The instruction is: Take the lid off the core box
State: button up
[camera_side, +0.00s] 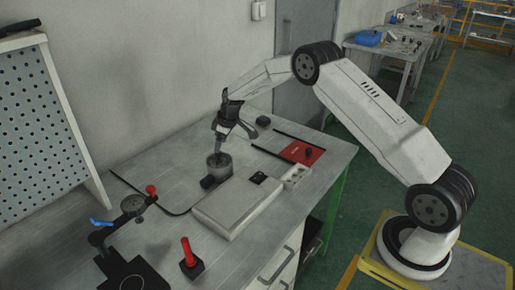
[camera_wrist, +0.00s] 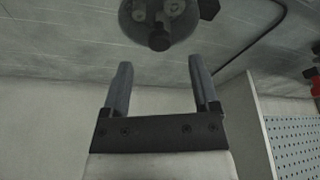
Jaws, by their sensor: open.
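A round grey metal container (camera_side: 219,167), which I take to be the core box, stands on the bench with a dark knob-like part (camera_side: 208,182) at its lower left. In the wrist view the round grey piece (camera_wrist: 140,30) is cut off by the top edge and shows a dark stub and small round fittings. I cannot tell where a lid meets the body. My gripper (camera_side: 219,127) is above the container, pointing down, close to its top. In the wrist view my gripper (camera_wrist: 160,62) has its fingers apart with nothing between them.
A flat pale box (camera_side: 235,205) with dark controls lies just in front of the container. A red plate (camera_side: 302,152) is to the right. A clamp with a red knob (camera_side: 151,190) and a red-handled tool (camera_side: 187,250) stand left and front. A perforated panel (camera_side: 35,120) is at far left.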

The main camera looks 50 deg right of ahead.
aim_at(219, 160)
jog(key=shift+x, duration=2.6)
jog(key=shift+s, duration=0.1)
grip_shut()
